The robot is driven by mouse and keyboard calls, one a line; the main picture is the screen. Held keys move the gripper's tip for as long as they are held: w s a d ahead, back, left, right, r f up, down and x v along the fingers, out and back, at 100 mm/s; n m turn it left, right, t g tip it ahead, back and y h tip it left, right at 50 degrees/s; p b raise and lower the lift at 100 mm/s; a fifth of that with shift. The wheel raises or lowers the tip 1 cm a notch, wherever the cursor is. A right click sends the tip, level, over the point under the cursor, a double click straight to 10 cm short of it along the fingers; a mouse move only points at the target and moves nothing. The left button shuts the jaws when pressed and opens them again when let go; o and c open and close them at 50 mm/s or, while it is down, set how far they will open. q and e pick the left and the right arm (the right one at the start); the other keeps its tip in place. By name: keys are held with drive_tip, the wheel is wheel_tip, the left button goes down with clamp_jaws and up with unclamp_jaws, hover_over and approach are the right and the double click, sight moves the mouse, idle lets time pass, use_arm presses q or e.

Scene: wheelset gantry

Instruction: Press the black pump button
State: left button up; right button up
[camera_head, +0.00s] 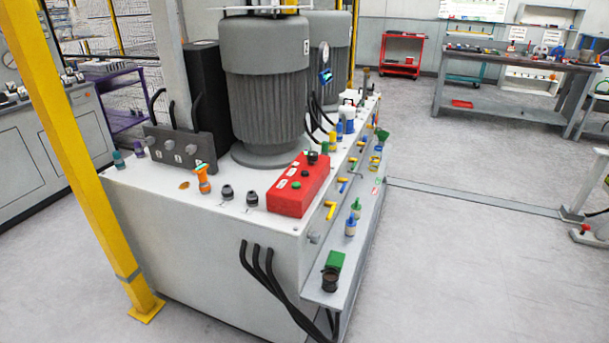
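A red control box (285,202) sits on the front right part of the white top of the pump cabinet (200,235). A black knob-like button (312,158) stands up at the far end of the box. A small green button (296,185) is nearer the front, with white labels beside the controls. I cannot tell whether the black button is pressed. Two more black round fittings (252,199) (227,192) stand on the cabinet top left of the box. Neither of my grippers is in view.
A large grey motor (265,85) stands behind the box. An orange-topped fitting (202,178) and a grey block with black hoses (180,148) are to the left. Yellow-handled valves (331,210) line the right side above a ledge. A yellow post (75,150) rises at left; floor at right is clear.

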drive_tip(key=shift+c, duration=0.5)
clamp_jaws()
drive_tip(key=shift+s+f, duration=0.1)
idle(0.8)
